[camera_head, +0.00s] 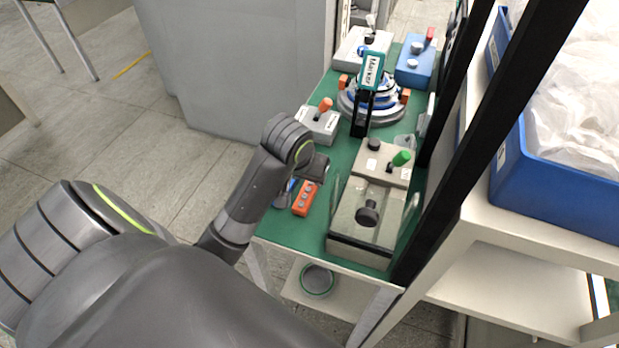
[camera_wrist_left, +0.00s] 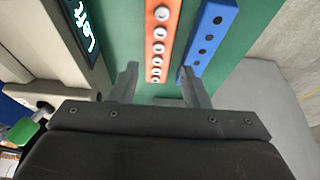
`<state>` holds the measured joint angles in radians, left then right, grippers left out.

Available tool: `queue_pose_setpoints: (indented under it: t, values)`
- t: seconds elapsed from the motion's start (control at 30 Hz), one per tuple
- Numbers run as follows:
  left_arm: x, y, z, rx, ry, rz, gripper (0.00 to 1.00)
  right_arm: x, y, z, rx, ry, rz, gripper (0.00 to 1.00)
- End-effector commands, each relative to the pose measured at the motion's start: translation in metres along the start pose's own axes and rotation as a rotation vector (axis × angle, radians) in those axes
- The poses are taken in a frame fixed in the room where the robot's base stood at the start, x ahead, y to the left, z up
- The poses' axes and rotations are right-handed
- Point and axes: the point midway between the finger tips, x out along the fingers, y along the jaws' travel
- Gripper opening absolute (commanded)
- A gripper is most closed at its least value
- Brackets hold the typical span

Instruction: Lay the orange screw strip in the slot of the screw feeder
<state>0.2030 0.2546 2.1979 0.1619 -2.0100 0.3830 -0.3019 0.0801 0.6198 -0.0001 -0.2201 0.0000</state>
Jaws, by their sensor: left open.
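The orange screw strip (camera_head: 305,198) lies on the green table top near its front left edge. In the left wrist view the strip (camera_wrist_left: 160,35) carries a row of several silver screw heads. My left gripper (camera_wrist_left: 158,78) is open, with the strip's near end between its fingers in that view; I see no contact. In the head view the wrist hides most of the fingers, beside and beyond the strip. A box with a clear lid and black knob (camera_head: 367,212) stands to the right; I cannot tell whether it is the screw feeder. No slot is clearly visible.
A blue strip with dark holes (camera_wrist_left: 210,40) lies beside the orange one. A grey box with an orange knob (camera_head: 320,122), a round fixture (camera_head: 372,112) and a teal marker label (camera_head: 371,70) stand farther back. A black frame post (camera_head: 430,180) borders the right side.

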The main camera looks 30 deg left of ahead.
Motion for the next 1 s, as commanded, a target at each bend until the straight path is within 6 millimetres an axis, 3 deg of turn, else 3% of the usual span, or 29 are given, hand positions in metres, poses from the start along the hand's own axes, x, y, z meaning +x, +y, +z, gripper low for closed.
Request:
queue_pose_setpoints:
  t: [0.1, 0.3, 0.63, 0.9, 1.0]
  values:
    - [0.015, 0.001, 0.002, 0.000, 0.000, 0.000, 0.42, 0.016, 0.000, 0.001, -0.001, 0.000, 0.002, 0.00]
    - [0.041, 0.003, 0.001, -0.001, -0.004, 0.000, 0.42, 0.015, 0.001, 0.000, -0.001, 0.001, 0.002, 0.00]
    - [0.048, 0.003, 0.001, 0.001, -0.001, -0.001, 0.42, 0.015, 0.000, 0.000, -0.001, 0.002, 0.002, 0.00]
    - [0.047, 0.003, 0.001, 0.001, 0.000, 0.000, 0.06, 0.015, 0.000, -0.001, -0.001, 0.003, 0.001, 0.00]
    - [0.047, 0.003, 0.001, 0.001, 0.000, 0.000, 0.02, 0.015, -0.001, -0.001, -0.001, 0.003, 0.001, 0.00]
